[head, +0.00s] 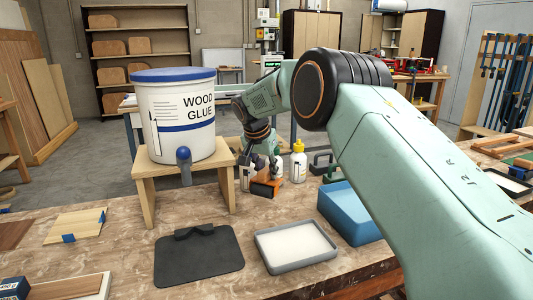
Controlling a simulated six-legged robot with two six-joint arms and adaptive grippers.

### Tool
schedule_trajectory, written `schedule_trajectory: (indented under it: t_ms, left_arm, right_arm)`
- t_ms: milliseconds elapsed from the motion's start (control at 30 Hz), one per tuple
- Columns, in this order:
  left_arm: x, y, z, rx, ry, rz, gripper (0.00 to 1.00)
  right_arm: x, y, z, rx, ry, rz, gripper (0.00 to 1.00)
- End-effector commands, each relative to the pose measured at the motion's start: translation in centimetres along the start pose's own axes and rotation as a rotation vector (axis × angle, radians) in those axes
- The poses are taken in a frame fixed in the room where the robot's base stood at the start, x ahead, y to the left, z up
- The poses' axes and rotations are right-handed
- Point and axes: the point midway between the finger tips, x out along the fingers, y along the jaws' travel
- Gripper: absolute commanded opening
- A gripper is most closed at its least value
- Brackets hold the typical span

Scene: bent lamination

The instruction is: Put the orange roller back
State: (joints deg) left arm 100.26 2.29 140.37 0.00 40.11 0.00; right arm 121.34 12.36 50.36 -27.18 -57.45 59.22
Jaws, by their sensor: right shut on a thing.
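The orange roller (267,188) is near the middle of the head view, to the right of the wooden stand and low over the back part of the bench. My right gripper (260,178) comes down on it from above and is shut on it. The fingers partly hide the roller, and I cannot tell whether it touches the bench. My left gripper is not in view.
A wood glue tub (180,115) sits on a wooden stand (147,195). A yellow-capped bottle (298,163), dark holder-like item (320,162) and green item (332,173) stand right of the gripper. A blue bin (345,212), white-filled tray (296,246) and black mat (198,260) lie nearer.

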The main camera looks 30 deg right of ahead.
Motion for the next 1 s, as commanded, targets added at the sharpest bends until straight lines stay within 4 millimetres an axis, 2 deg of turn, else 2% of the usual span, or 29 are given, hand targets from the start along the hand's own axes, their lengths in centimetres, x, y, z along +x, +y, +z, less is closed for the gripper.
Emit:
schedule_trajectory:
  t_ms: [100, 300, 833, 867, 1000]
  left_arm:
    - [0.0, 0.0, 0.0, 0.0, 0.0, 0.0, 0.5]
    - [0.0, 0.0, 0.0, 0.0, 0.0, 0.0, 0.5]
    - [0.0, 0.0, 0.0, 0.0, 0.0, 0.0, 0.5]
    - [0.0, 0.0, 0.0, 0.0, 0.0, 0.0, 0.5]
    - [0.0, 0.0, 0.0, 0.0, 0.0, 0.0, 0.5]
  right_arm:
    - [2.1, 0.0, 0.8, 0.0, 0.0, 0.0, 0.0]
    - [4.1, 0.0, 1.7, 0.001, 0.001, -0.001, 0.0]
    - [4.8, -0.1, 1.9, 0.001, 0.002, -0.002, 0.0]
    - [4.8, 0.0, 2.0, 0.001, 0.001, -0.001, 0.28]
    - [4.8, 0.0, 2.0, 0.001, 0.001, -0.001, 0.4]
